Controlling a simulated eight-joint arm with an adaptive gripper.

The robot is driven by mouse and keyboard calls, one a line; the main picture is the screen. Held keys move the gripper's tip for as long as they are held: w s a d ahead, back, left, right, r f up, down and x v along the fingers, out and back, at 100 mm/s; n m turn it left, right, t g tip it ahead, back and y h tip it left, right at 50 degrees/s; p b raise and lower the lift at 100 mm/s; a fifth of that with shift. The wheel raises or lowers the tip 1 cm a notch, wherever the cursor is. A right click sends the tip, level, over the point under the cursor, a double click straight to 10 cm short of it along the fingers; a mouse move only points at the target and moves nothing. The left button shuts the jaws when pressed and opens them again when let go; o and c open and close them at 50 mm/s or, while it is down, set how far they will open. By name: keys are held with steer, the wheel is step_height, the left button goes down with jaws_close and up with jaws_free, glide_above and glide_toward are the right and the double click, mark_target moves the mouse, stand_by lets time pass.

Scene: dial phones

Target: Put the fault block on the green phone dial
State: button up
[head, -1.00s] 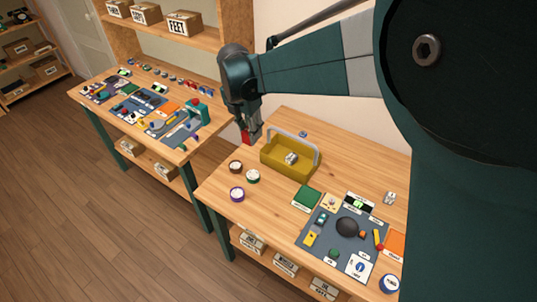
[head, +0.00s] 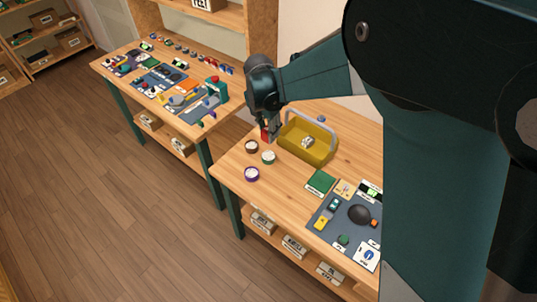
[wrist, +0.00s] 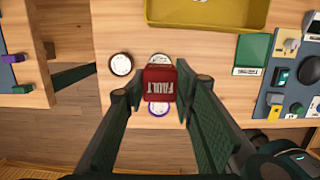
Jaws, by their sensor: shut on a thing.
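My gripper (head: 268,131) is shut on the red fault block (wrist: 160,85), whose white FAULT lettering faces the wrist camera. The block also shows in the head view (head: 265,135), held above the near bench by the dials. The green phone dial (head: 268,157) is a white-faced disc with a green rim. In the wrist view a white-faced dial (wrist: 159,58) shows just beyond the block and is partly covered by it; its rim colour is hard to tell there. The brown dial (head: 252,146) and purple dial (head: 252,173) lie beside the green one.
A yellow toolbox (head: 305,147) with a grey handle stands right of the dials. A green square (head: 321,181) and a grey panel (head: 345,224) with several parts lie further right. A second bench (head: 180,125) stands at the left, across a gap.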

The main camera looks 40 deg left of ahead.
steer(key=shift+f, duration=3.1)
steer(key=shift+f, duration=0.1)
steer(key=shift+f+b, duration=0.35)
steer(key=shift+f, duration=1.4)
steer(key=shift+f, duration=0.15)
steer(key=o, duration=0.9)
steer(key=shift+r, duration=0.2)
steer(key=shift+s+r+p, duration=0.15)
steer(key=shift+s+r, duration=0.15)
steer(key=shift+r, duration=1.65)
steer(key=shift+s+r+p, duration=0.1)
steer(key=shift+s+r, duration=0.2)
steer(key=shift+r, duration=1.7)
steer(key=shift+s+r+p, duration=0.15)
steer(key=shift+s+r, duration=0.15)
steer(key=shift+r, duration=1.65)
